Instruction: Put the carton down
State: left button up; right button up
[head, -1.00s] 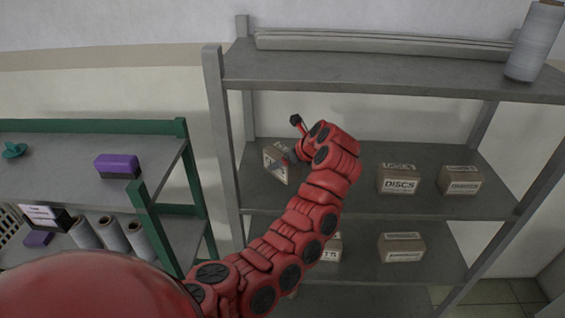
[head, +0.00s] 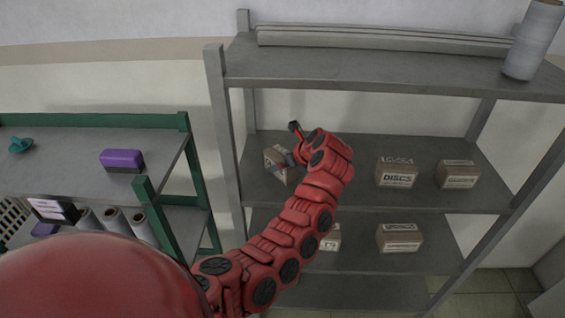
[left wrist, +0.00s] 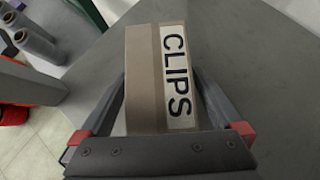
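The carton (head: 278,164) is a brown box at the left end of the grey rack's middle shelf. In the left wrist view the carton (left wrist: 146,80) shows a white label reading CLIPS. My left gripper (head: 288,158) reaches in from the front; its fingers (left wrist: 158,85) lie along both sides of the carton and appear to press against it. The carton is at or just above the shelf board (head: 330,187); I cannot tell whether its underside touches. My right gripper is not in view.
A DISCS carton (head: 397,175) and another carton (head: 459,175) stand farther right on the same shelf, with free board between. More cartons (head: 400,240) sit on the shelf below. The rack's left post (head: 222,130) is close to the held carton. A green-framed rack (head: 185,165) stands left.

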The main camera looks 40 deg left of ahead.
pick_arm(q)
jog(key=shift+r, duration=0.15)
jog(key=b+v, duration=0.4)
jog(key=v, duration=0.8)
jog(key=shift+d, duration=0.1)
